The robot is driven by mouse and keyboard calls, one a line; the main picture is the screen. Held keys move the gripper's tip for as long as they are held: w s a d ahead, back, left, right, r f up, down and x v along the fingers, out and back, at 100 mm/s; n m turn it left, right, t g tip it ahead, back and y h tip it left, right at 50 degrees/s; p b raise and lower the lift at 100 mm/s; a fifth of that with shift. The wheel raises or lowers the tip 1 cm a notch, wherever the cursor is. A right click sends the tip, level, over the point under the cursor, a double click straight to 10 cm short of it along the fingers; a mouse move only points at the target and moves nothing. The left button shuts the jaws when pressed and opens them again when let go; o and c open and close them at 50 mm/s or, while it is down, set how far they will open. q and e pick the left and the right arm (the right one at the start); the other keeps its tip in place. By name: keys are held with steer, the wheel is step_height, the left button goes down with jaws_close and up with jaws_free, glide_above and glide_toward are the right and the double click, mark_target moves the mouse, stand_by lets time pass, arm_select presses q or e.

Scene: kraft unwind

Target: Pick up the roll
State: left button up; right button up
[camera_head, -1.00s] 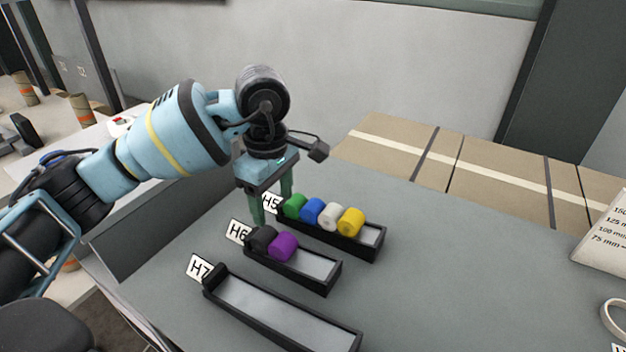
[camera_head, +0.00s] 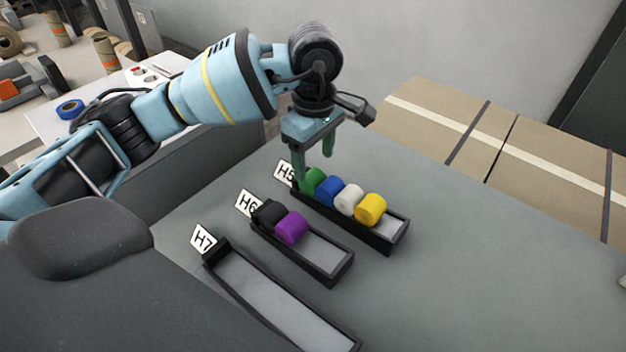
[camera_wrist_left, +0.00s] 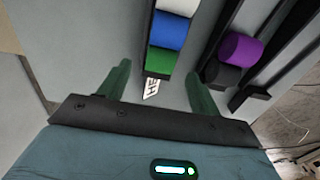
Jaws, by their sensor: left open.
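My left gripper (camera_head: 312,168) is open and empty above the H5 end of the rear tray (camera_head: 376,239), close to the green roll (camera_head: 314,181). The rear tray holds the green roll, a blue roll (camera_head: 331,191), a white roll (camera_head: 350,200) and a yellow roll (camera_head: 371,210) in a row. The H6 tray (camera_head: 333,265) holds a black roll (camera_head: 268,214) and a purple roll (camera_head: 291,228). In the left wrist view, the open fingers (camera_wrist_left: 160,82) stand either side of the H5 label, and the green roll (camera_wrist_left: 160,61) lies just beyond them. My right gripper is not in view.
The H7 tray (camera_head: 270,301) at the front is empty. Cardboard boxes (camera_head: 470,135) stand behind the grey table (camera_head: 480,270). A blue ring of tape (camera_head: 70,109) lies on a white surface at the left.

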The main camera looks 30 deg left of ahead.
mark_target(314, 175)
arm_select(q)
steer(key=shift+f, duration=2.55)
steer(key=shift+s, duration=0.1)
steer(key=shift+c, duration=0.4)
steer(key=c, duration=1)
